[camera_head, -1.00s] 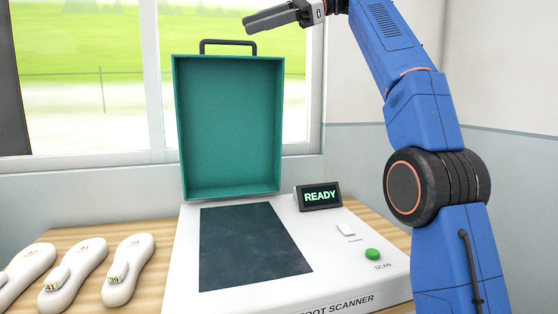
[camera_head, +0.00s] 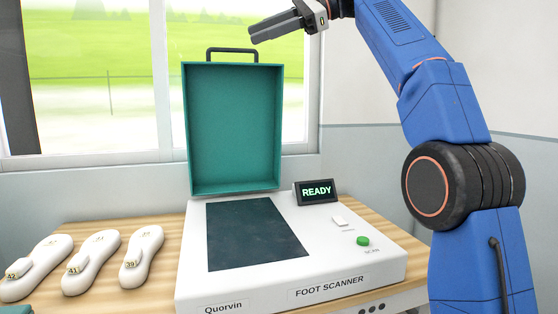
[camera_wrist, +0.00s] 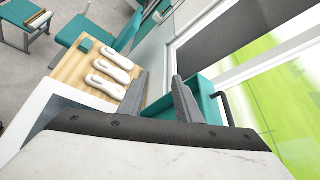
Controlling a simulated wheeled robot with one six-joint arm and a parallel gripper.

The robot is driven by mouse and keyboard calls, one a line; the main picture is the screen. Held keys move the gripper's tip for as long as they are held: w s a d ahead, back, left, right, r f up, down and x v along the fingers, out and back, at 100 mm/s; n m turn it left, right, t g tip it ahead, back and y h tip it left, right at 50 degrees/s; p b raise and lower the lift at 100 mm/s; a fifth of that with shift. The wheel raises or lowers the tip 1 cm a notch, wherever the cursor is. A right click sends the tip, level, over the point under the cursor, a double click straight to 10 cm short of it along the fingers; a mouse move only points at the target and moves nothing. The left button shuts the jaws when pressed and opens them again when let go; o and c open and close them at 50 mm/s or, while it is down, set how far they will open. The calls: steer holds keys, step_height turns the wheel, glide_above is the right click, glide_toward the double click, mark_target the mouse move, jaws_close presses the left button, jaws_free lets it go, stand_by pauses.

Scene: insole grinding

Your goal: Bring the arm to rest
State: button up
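My blue arm rises on the right of the head view, bent over at the top. My gripper (camera_head: 262,34) is in the air at the top, in front of the window and near the lid's handle in the picture. In the wrist view my gripper (camera_wrist: 161,76) has its two grey fingers apart with nothing between them. The foot scanner (camera_head: 190,275) stands on the wooden table with its green lid (camera_head: 233,128) raised. Its display (camera_head: 317,192) reads READY, and the dark scan plate is bare.
Several white foot lasts (camera_head: 90,255) lie on the table (camera_head: 70,235) left of the scanner. They also show in the wrist view (camera_wrist: 108,72). The window (camera_head: 90,90) and wall are behind. A teal chair (camera_wrist: 82,32) stands on the floor in the wrist view.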

steer(key=s+d+f+n+t+h, duration=0.1)
steer(key=s+d+f+t+h, duration=0.15)
steer(key=d+f, duration=0.4)
steer(key=s+d+f+t+h, duration=0.1)
steer(key=s+d+f+h, duration=0.2)
steer(key=f, duration=0.7)
steer(key=s+d+f+n+t+h, duration=0.1)
steer(key=s+d+f+t, duration=0.15)
steer(key=d+f, duration=0.45)
steer(key=s+d+f+n+h, duration=0.2)
steer(key=s+d+f, duration=0.3)
steer(key=f, duration=0.8)
steer(key=s+d+f+n+g+h, duration=0.1)
steer(key=s+d+f+n+h, duration=0.2)
steer(key=s+f, duration=0.9)
steer(key=s+d+f+n+h, duration=0.2)
steer(key=s+d+f, duration=0.6)
steer(key=f, duration=0.7)
steer(key=shift+s+d+f+n, duration=0.2)
steer(key=shift+f+n, duration=0.1)
steer(key=shift+n, duration=0.5)
